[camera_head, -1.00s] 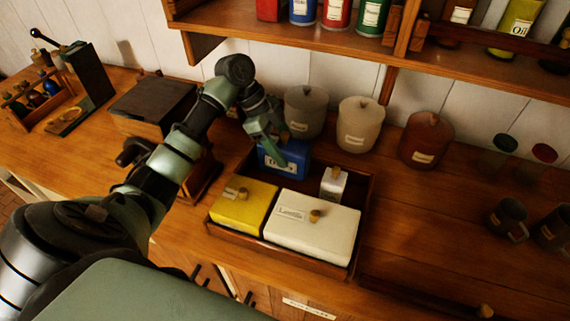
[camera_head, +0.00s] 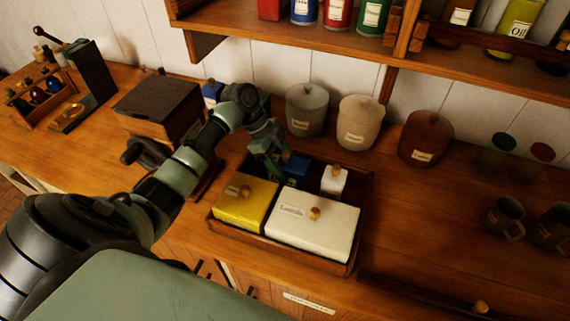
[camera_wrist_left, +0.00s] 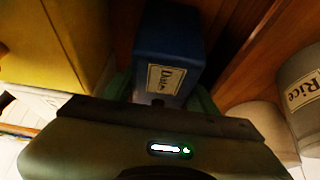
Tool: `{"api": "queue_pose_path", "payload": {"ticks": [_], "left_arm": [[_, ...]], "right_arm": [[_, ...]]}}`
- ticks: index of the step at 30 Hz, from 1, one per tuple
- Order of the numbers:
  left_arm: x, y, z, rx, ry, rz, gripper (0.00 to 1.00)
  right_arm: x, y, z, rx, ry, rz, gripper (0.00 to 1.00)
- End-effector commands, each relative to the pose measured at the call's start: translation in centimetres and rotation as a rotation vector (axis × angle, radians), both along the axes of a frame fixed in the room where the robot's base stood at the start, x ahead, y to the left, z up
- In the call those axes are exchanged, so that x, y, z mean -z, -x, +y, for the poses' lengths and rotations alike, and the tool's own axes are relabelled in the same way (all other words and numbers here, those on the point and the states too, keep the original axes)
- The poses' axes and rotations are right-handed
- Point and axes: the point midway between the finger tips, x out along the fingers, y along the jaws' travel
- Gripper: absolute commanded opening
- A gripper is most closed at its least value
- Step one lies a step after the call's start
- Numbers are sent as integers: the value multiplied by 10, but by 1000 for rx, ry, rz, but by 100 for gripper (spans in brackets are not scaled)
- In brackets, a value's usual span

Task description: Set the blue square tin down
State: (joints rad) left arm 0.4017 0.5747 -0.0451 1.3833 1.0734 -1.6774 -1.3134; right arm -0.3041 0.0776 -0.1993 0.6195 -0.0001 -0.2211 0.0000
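The blue square tin (camera_head: 297,166) is low inside the wooden tray (camera_head: 352,248), in its back part behind the yellow tin and beside the small white tin. My left gripper (camera_head: 277,158) is at its left side in the head view and hides part of it. In the left wrist view, the blue tin (camera_wrist_left: 168,58) with its pale label sits between the green fingers, which look shut on it. I cannot tell whether its base touches the tray floor. My right gripper is not in view.
A yellow tin (camera_head: 247,204), a white lidded tin (camera_head: 325,232) and a small white tin (camera_head: 334,182) fill other parts of the tray. Lidded canisters (camera_head: 306,110) stand behind it. A shelf (camera_head: 300,35) hangs above. A dark wooden box (camera_head: 158,105) stands to the left.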

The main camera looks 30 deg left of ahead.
Motion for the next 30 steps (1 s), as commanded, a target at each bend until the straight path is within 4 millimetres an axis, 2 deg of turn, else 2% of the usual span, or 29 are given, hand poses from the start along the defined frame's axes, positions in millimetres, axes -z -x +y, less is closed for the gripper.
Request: {"api": "queue_pose_path", "payload": {"ticks": [2, 14, 25, 30], "left_arm": [[0, 0, 0, 0, 0, 1, 76], [-6, 0, 1, -1, 0, 0, 76], [-57, 6, 27, -2, -1, 1, 76], [-70, 9, 36, 0, 1, 2, 76]], "right_arm": [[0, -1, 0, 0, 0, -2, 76], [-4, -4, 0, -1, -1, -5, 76], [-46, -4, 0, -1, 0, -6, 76], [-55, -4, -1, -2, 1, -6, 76]]}}
